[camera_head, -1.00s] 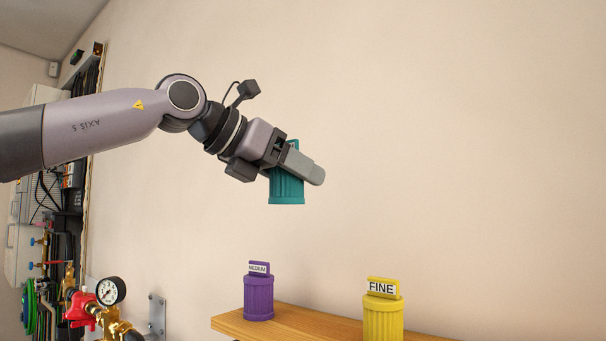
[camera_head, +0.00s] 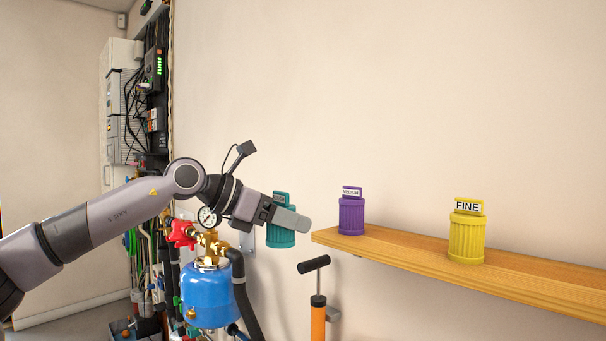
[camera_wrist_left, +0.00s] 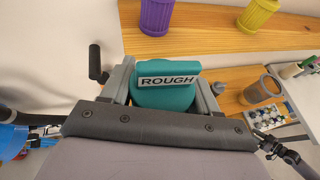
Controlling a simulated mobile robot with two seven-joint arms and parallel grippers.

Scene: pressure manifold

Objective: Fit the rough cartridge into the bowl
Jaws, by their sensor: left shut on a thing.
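The rough cartridge (camera_head: 281,239) is teal and ribbed, with a tab on top. In the left wrist view the tab of the rough cartridge (camera_wrist_left: 167,80) reads ROUGH. My left gripper (camera_head: 290,217) is shut on it and holds it upright in the air, left of the wooden shelf's end. My right gripper is not in view.
The shelf (camera_head: 394,253) holds a purple MEDIUM cartridge (camera_head: 351,215) and a yellow FINE cartridge (camera_head: 467,236). A blue tank (camera_head: 209,294) with brass fittings and a gauge (camera_head: 207,217) stands below my left arm. A pump with a black handle (camera_head: 314,264) stands under the shelf's left end.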

